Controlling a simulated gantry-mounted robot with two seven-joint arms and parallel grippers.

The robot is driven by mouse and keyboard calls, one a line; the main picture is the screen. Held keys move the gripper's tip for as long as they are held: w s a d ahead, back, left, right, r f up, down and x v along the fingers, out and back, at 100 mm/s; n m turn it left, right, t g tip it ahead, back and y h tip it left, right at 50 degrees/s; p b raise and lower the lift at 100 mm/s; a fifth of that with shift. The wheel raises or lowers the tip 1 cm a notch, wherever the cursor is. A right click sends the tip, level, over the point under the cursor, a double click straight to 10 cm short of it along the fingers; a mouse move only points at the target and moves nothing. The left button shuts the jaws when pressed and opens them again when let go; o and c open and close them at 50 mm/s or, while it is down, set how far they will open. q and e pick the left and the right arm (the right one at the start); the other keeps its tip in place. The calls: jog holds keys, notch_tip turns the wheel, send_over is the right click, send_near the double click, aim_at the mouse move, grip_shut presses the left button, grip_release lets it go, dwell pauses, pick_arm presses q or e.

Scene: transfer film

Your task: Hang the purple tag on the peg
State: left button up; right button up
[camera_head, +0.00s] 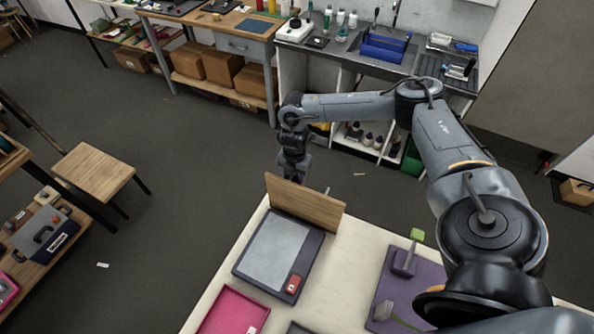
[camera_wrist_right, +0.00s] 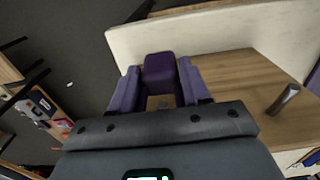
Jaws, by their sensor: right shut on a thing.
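My right gripper (camera_head: 294,176) hangs behind the upright wooden board (camera_head: 304,204) in the head view, and its fingertips are partly hidden there. In the right wrist view, its fingers are shut on the purple tag (camera_wrist_right: 159,70), a dark purple block-like piece between them. My left gripper is not in view.
The pale table (camera_head: 228,262) carries a grey-topped case (camera_head: 272,248), a pink tray (camera_head: 232,312) and a purple mat (camera_head: 425,275) with grey and green pieces. A wooden stool (camera_head: 94,172) stands at left. Open dark floor lies behind the board.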

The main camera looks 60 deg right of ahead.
jog(key=shift+a, duration=0.75)
jog(key=shift+a+f+p, duration=0.45)
jog(key=shift+a, duration=0.05)
jog(key=shift+s+f, duration=0.1)
jog(key=shift+f, duration=0.1)
jog(key=o, duration=1.1)
jog(key=shift+f, duration=0.1)
